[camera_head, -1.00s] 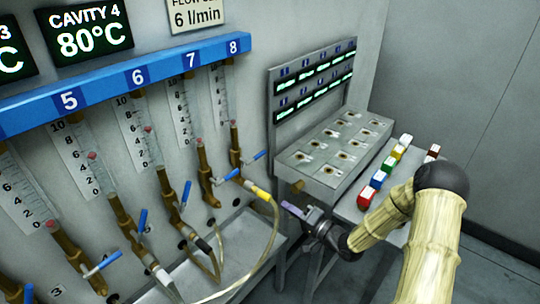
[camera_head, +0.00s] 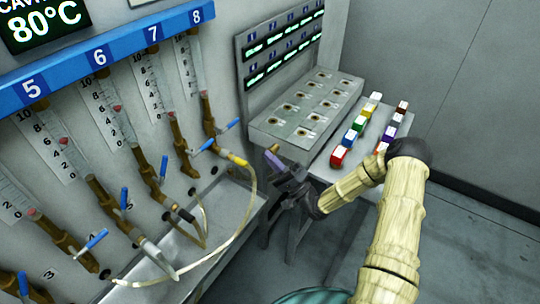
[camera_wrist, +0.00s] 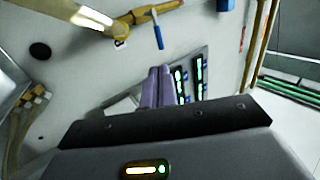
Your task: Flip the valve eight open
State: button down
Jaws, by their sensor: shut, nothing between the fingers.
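Valve eight is the brass fitting (camera_head: 211,125) below the blue "8" sign (camera_head: 197,15). Its blue handle (camera_head: 230,125) sticks out sideways, up and to the right. A hose with a yellow connector hangs from the fitting's lower end. My gripper (camera_head: 273,157) is in the air to the right of the valve and apart from its handle. Its purple fingers are shut together and empty, also in the wrist view (camera_wrist: 158,87). In the wrist view a brass fitting with a blue handle (camera_wrist: 158,32) shows at the top; I cannot tell its number.
Valve seven's blue handle (camera_head: 203,146) is close to the left. A metal trough (camera_head: 232,200) runs below the valves. A bench with a sloped panel (camera_head: 300,117) and coloured blocks (camera_head: 352,130) stands behind my gripper. Hoses hang below the valves.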

aim_at(233, 123)
jog(key=p+x, duration=0.3)
jog(key=x, duration=0.8)
jog(key=shift+w, duration=0.2)
